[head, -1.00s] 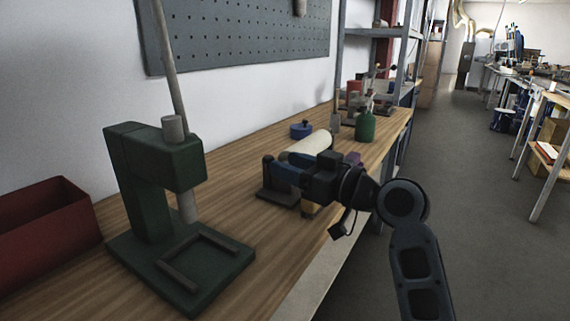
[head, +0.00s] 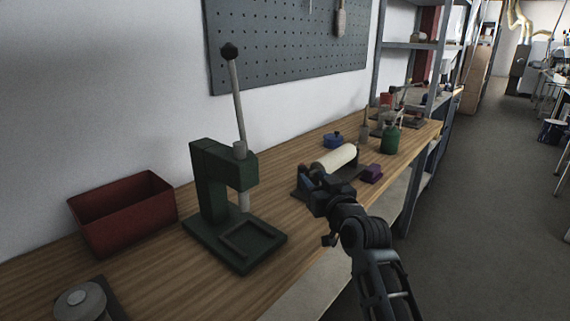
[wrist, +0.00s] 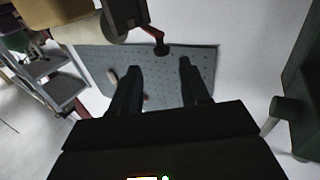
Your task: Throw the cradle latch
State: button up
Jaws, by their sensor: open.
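The cradle (head: 346,176) is a dark stand on the wooden bench, with a cream roller (head: 335,159) lying in it. In the wrist view the roller (wrist: 75,25) is at the top left, beside the cradle's dark end block (wrist: 125,15). A red lever with a dark round knob (wrist: 161,48), which looks like the latch, sticks out from that block. My gripper (wrist: 160,64) is open, its two fingers on either side of the knob in the picture; I cannot tell the depth gap. In the head view my gripper (head: 308,184) hides the cradle's near end.
A green press (head: 215,190) with a tall lever stands left of the cradle, and a red bin (head: 125,210) further left.

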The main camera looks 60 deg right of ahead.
aim_at(304, 170)
jog(key=p+x, duration=0.1)
jog(key=x, duration=0.6)
jog(key=shift+w+d, duration=0.1)
jog(key=shift+w, duration=0.2)
grip_shut()
dwell(0.4)
